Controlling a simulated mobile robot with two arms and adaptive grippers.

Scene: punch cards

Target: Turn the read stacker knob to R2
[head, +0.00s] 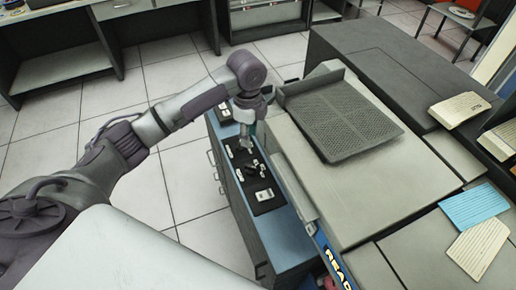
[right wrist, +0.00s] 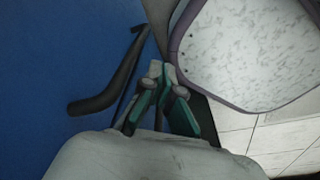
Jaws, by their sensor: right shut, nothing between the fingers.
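A narrow blue ledge (head: 283,245) on the side of the grey machine carries a black control panel (head: 266,206). Small dark knobs (head: 252,169) with pale labels sit on the panel; which one is the read stacker knob, and where it points, is too small to tell. My left gripper (head: 249,134) hangs over the ledge, just beyond these knobs; its fingers are small and partly hidden, so contact and opening are unclear. My right gripper (right wrist: 164,88) shows in the right wrist view, shut and empty, close to a blue surface (right wrist: 60,60).
A grey mesh-topped tray (head: 345,115) stands on the machine. Card stacks (head: 459,109) and blue cards (head: 473,207) lie at the right. A black bar (right wrist: 105,95) crosses the blue surface near my right gripper. Tiled floor (head: 185,190) is clear left of the ledge.

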